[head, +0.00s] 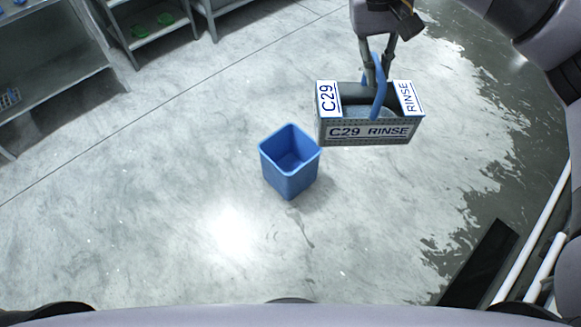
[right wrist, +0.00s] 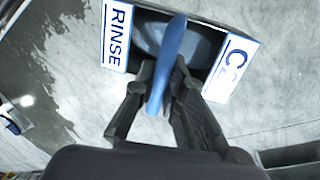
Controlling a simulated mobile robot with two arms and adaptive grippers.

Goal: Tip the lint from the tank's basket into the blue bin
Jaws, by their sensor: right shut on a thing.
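The basket (head: 345,132) is a grey perforated box with white labels reading "C29" and "RINSE" and a blue handle (head: 379,88). It hangs level in the air to the upper right of the bin in the head view. My right gripper (head: 377,85) is shut on the blue handle, also seen in the right wrist view (right wrist: 165,75). Bluish-grey lint (right wrist: 195,45) shows inside the basket, partly hidden by the handle. The blue bin (head: 290,178) stands upright on the floor, open at the top, and looks empty. My left gripper is not in view.
Grey metal shelves (head: 70,70) stand at the upper left, with green items (head: 165,19) on one. The floor around the bin is clear. Dark wet-looking floor (head: 500,110) and white pipes (head: 535,250) lie at the right.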

